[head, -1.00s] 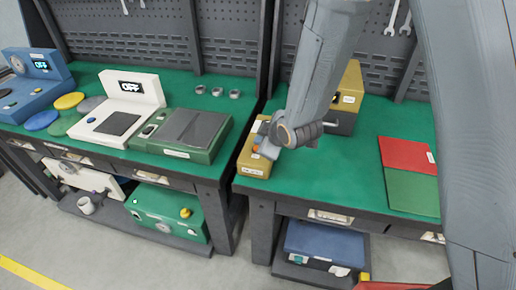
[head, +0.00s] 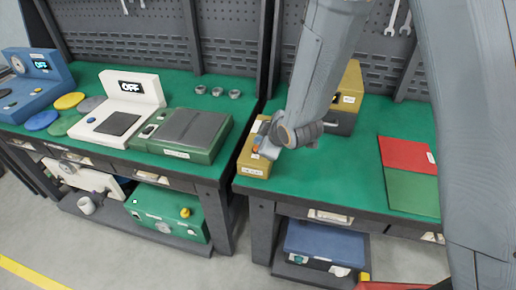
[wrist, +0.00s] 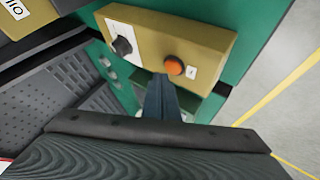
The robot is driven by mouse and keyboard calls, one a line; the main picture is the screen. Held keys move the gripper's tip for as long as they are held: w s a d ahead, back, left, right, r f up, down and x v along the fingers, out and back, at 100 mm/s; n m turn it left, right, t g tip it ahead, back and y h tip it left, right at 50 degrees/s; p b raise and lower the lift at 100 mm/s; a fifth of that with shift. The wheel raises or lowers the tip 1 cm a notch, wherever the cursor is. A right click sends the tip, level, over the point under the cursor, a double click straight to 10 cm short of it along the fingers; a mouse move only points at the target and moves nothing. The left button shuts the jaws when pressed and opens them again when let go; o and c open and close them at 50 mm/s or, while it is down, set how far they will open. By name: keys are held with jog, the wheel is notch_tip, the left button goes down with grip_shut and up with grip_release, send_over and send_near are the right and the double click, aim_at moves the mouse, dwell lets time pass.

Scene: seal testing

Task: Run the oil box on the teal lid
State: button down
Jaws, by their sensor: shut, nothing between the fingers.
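A yellow box (head: 350,88) stands at the back of the right bench, and its label, partly in the wrist view (wrist: 14,8), seems to read OIL. In front of it is a low yellow control box (head: 252,165) with a black knob (wrist: 122,45) and an orange button (wrist: 174,65). My gripper (head: 264,148) is shut and empty at this control box. In the wrist view its fingertips (wrist: 160,80) are just beside the orange button; contact cannot be told. Round lids lie on the left bench: yellow (head: 69,100), blue (head: 41,120) and green (head: 62,125). I cannot tell which is teal.
A white device (head: 120,110) reading OFF and a green device (head: 185,135) stand on the left bench. A blue device (head: 30,75) is at far left. A red and green mat (head: 408,175) lies at right. The bench before it is clear.

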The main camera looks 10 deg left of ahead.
jog(key=shift+f, duration=0.15)
jog(key=shift+f+b, duration=0.3)
jog(key=shift+b, duration=0.05)
jog(key=shift+f, duration=0.35)
dwell(0.9)
jog(key=shift+r, duration=0.1)
jog(key=shift+r+p, duration=0.3)
jog(key=shift+r, duration=0.4)
jog(key=shift+r+p, duration=1.85)
jog(key=shift+r, duration=0.7)
